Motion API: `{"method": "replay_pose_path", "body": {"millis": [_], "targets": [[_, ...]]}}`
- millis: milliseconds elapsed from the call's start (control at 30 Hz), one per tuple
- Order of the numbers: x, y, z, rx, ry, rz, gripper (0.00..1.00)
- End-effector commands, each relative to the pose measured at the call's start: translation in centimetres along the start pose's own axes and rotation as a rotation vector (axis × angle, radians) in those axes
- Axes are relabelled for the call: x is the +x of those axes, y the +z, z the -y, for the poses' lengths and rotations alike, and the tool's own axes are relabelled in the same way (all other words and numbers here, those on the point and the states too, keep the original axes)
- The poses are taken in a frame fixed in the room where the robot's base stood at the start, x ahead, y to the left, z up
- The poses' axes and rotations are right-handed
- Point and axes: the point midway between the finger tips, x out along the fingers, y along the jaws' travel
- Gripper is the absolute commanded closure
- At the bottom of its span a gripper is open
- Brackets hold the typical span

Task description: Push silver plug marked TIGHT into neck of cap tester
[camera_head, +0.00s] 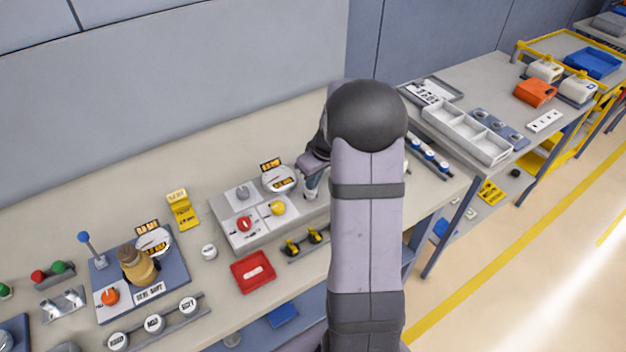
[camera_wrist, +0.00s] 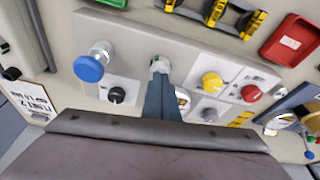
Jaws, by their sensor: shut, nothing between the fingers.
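The cap tester appears to be the grey panel block (camera_head: 232,231) with a dial gauge (camera_head: 279,179) and yellow and red knobs. My gripper (camera_head: 312,192) is shut and empty, pointing down at the block's right end. In the wrist view my closed fingers (camera_wrist: 160,84) reach a small pale, silvery round piece (camera_wrist: 160,64) on the panel (camera_wrist: 134,53). It looks like the plug at the neck, but the fingers partly cover it. I cannot read TIGHT on it, nor tell how deep it sits or whether the fingers touch it.
A blue-topped post (camera_wrist: 89,67) stands beside the fingers. Yellow (camera_wrist: 211,82) and red (camera_wrist: 251,93) knobs stand on the other side. A red tray (camera_head: 253,271) and a rack with yellow-black pieces (camera_head: 303,242) lie in front. Another station (camera_head: 140,280) stands left.

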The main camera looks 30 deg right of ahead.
Motion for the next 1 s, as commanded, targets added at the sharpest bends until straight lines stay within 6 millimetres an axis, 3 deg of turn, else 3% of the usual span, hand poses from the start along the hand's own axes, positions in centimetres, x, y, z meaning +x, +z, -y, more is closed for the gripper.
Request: {"method": "replay_pose_path", "body": {"millis": [367,800,1000], "targets": [[0.2,0.1,0.0,0.0,0.0,0.001,1.0],[-2.4,-0.7,0.0,0.0,0.0,0.0,1.0],[-2.6,-0.8,0.0,0.0,0.0,0.001,1.0]]}}
